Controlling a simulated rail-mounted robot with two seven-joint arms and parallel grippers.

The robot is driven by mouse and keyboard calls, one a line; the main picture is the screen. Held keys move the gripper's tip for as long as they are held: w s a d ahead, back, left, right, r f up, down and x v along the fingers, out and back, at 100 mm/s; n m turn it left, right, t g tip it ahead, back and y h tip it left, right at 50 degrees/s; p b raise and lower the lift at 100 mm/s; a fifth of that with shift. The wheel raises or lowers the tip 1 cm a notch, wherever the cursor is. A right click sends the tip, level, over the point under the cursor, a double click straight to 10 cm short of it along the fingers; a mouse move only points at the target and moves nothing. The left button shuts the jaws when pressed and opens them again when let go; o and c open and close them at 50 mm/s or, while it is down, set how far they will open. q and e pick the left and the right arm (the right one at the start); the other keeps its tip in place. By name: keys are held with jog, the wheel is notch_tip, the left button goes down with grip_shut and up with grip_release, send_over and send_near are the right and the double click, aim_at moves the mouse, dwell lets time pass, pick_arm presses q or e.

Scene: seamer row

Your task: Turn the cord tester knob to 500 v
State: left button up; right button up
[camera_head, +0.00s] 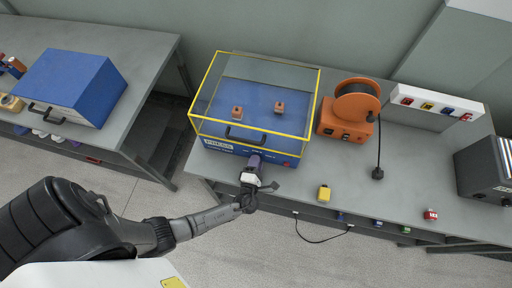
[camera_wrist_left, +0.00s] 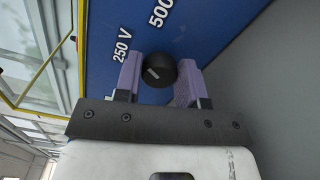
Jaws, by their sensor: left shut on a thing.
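The cord tester is a blue box (camera_head: 215,146) under a clear yellow-edged cover, on the bench in the head view. Its blue front panel (camera_wrist_left: 105,15) fills the upper middle of the left wrist view. The black round knob (camera_wrist_left: 160,70) has a short pale pointer mark on its left part; I cannot tell exactly which label it points to. A "250 V" label (camera_wrist_left: 122,45) is up and left of the knob, and a partly cut "500" label (camera_wrist_left: 160,14) is above it. My left gripper (camera_head: 253,164) has its purple fingers shut on the knob, which it hides in the head view.
An orange cable reel (camera_head: 355,105) stands right of the tester, its black plug (camera_head: 377,173) on the bench. A yellow block (camera_head: 324,193) and a red block (camera_head: 430,214) lie near the front edge. A second bench with a blue box (camera_head: 72,85) stands at left.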

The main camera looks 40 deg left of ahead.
pick_arm(q)
jog(key=shift+m+p, duration=1.3)
jog(key=shift+m, duration=0.9)
jog(key=shift+f, duration=0.1)
jog(key=o, duration=0.9)
jog(key=shift+o, duration=0.2)
jog(key=v, duration=1.3)
jog(key=shift+s+d, duration=0.25)
jog(key=shift+s, duration=0.05)
